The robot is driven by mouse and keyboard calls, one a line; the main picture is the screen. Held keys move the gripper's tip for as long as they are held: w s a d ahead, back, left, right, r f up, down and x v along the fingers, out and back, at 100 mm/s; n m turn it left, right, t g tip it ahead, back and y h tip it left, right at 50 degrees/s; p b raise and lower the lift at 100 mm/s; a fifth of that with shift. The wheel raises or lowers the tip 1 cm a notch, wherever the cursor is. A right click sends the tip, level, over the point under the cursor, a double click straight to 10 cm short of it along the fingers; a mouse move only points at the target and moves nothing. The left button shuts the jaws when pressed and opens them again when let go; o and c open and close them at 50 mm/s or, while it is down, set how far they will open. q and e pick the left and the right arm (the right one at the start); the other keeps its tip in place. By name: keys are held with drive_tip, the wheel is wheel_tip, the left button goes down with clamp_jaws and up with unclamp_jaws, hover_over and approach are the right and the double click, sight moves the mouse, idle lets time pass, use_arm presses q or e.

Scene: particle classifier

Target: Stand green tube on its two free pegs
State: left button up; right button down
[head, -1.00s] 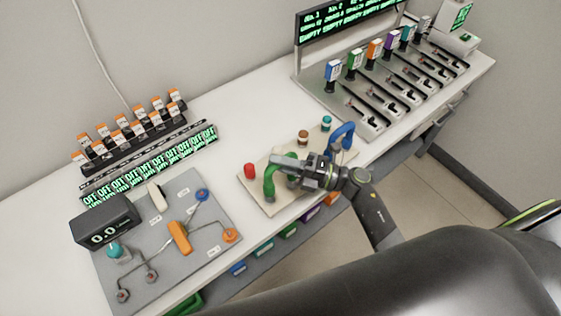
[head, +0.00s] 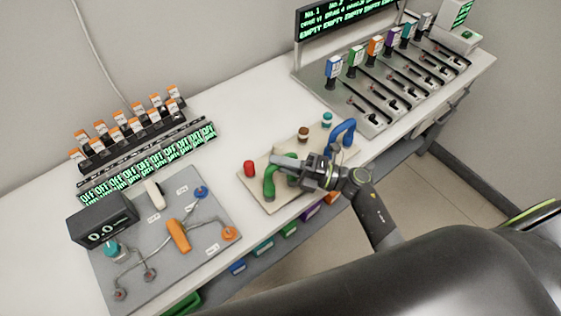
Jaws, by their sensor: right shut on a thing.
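The green tube (head: 268,183) is a bent, U-like piece at the left part of the beige board (head: 262,203). My right gripper (head: 285,169) reaches in from the right and is shut on the green tube near its upper part. The tube's lower end is at or close to the board; I cannot tell whether it sits on a peg. The pegs under it are hidden by the tube and gripper. My left gripper is not in view.
A blue tube (head: 344,131) stands at the board's right end. A grey panel (head: 205,254) with an orange handle lies left. A lever rack (head: 385,85) stands right.

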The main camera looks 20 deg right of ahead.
drive_tip(key=shift+f+b, duration=0.85)
drive_tip(key=shift+f, duration=0.15)
drive_tip(key=c, duration=1.2)
unclamp_jaws()
drive_tip(key=b+v, duration=0.6)
drive_tip(key=v, duration=1.1)
drive_tip(key=shift+d, duration=0.25)
